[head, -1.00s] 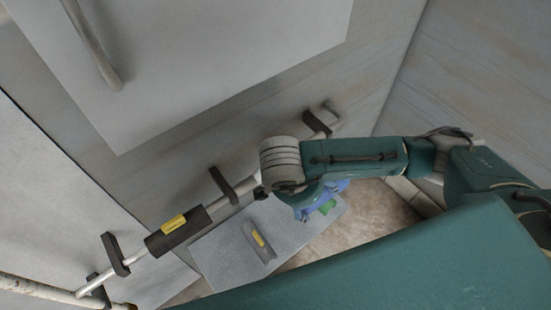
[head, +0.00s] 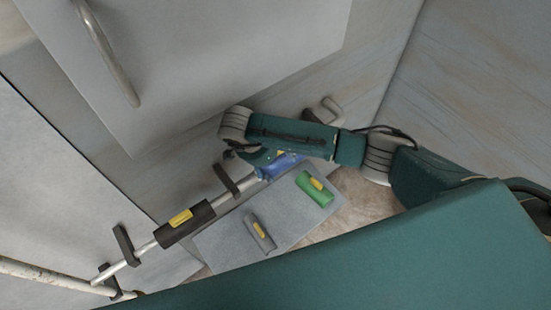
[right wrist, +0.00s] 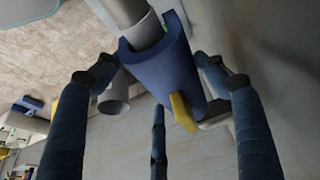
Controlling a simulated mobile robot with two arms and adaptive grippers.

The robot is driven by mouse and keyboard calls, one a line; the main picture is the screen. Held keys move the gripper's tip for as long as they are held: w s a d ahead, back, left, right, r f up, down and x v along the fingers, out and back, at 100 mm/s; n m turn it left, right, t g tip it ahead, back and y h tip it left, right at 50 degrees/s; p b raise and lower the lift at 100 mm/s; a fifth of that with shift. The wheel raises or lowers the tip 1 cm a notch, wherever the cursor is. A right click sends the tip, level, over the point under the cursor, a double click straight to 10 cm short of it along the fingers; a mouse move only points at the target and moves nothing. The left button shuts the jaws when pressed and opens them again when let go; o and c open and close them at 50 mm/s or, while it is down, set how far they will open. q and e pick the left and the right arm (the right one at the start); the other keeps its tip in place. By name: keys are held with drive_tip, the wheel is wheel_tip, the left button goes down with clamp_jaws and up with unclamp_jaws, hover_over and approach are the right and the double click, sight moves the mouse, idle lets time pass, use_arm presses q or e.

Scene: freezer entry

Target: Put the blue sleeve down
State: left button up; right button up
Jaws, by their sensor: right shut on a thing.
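The blue sleeve (right wrist: 165,72) is an open half-shell with a yellow tab. In the right wrist view it lies around the pale pipe (right wrist: 125,12), its open side showing at the top. My right gripper (right wrist: 168,80) is shut on it, with fingers on both sides. In the head view the blue sleeve (head: 280,166) shows partly under my right arm, against the pipe (head: 146,249); the fingertips are mostly hidden there. How closely the sleeve sits on the pipe is hard to tell. My left gripper is out of view.
A grey tray (head: 222,245) below the pipe carries a green sleeve (head: 313,190) and a grey sleeve (head: 258,232). A dark sleeve (head: 186,224) is on the pipe at left. Dark brackets (head: 226,180) hold the pipe near the wall. A door handle (head: 104,50) stands out above.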

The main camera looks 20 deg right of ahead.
drive_tip(key=shift+f, duration=0.15)
drive_tip(key=o, duration=1.3)
drive_tip(key=shift+s, duration=0.1)
drive_tip(key=shift+a+r+b, duration=0.15)
drive_tip(key=shift+r+b, duration=0.3)
drive_tip(key=shift+b, duration=0.1)
drive_tip(key=shift+s+a+r+b, duration=0.3)
drive_tip(key=shift+a+r+b, duration=0.45)
drive_tip(key=shift+a+b, duration=0.15)
drive_tip(key=s+a+b, duration=0.1)
drive_tip(key=a, duration=0.2)
drive_tip(key=s+a+b, duration=0.1)
drive_tip(key=a, duration=0.2)
drive_tip(key=s+a+b, duration=0.1)
drive_tip(key=a+b, duration=0.1)
drive_tip(key=a, duration=0.1)
drive_tip(key=shift+s+a+r, duration=0.15)
drive_tip(key=shift+s+a, duration=0.05)
drive_tip(key=shift+a, duration=0.05)
drive_tip(key=shift+s+a+r, duration=0.1)
drive_tip(key=shift+s+a, duration=0.1)
drive_tip(key=shift+a, duration=0.2)
